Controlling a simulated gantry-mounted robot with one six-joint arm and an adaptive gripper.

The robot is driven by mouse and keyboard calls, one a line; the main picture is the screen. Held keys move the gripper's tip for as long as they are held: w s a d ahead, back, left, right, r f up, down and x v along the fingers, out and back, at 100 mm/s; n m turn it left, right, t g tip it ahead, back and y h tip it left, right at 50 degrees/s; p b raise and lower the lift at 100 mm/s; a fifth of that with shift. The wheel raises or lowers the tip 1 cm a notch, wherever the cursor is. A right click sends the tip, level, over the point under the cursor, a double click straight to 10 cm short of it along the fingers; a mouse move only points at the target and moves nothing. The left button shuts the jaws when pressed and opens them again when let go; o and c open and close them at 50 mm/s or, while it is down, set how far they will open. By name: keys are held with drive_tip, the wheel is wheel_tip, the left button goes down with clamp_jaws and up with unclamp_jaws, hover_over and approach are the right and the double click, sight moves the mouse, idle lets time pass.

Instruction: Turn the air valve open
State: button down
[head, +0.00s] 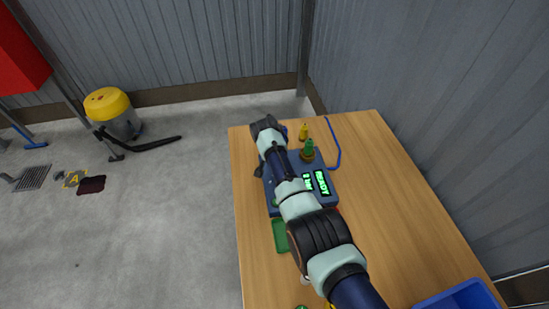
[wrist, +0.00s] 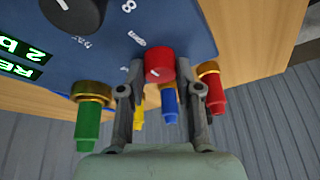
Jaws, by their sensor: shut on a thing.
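The blue control box (head: 325,200) stands on the wooden table, partly hidden by my arm in the head view. In the wrist view a round red knob (wrist: 159,63) with a white mark sits at the edge of the box (wrist: 190,25). My fingertips are hidden in the head view.
A black dial (wrist: 72,12) and a lit green display (wrist: 22,58) are on the box. Green (wrist: 88,120), blue (wrist: 169,105) and red (wrist: 215,95) fittings sit close around my fingers. A blue bin (head: 462,298) stands at the table's near right; the table's right side is clear.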

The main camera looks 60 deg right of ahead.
drive_tip(key=shift+f, duration=0.1)
idle(0.3)
drive_tip(key=c, duration=0.8)
unclamp_jaws()
drive_tip(key=v, duration=1.2)
